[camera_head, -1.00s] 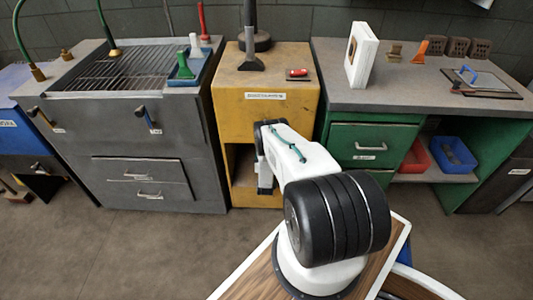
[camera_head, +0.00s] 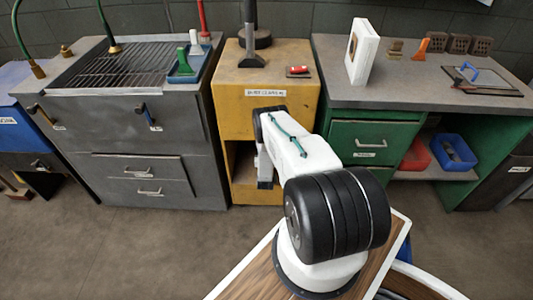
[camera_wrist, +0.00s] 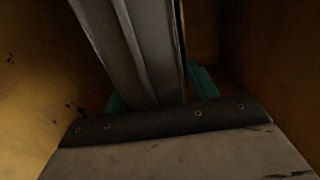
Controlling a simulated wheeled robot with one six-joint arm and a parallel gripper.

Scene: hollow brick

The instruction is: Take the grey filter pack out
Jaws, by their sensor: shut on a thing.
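The grey filter pack (camera_wrist: 150,45) shows in the wrist view as a long, ridged grey piece running from the top edge down to my gripper. My gripper (camera_wrist: 160,88) has one teal finger on each side of the pack and is shut on it. The pack is inside the dim opening of the yellow cabinet (camera_head: 232,120). Its far end is out of the wrist view. In the head view my own arm reaches to the cabinet's front opening and hides the fingers and the pack.
Yellow cabinet walls (camera_wrist: 35,75) stand close on both sides in the wrist view. A grey grill bench (camera_head: 150,165) is left of the cabinet and a green workbench (camera_head: 345,140) is right. Open floor (camera_head: 130,250) lies in front.

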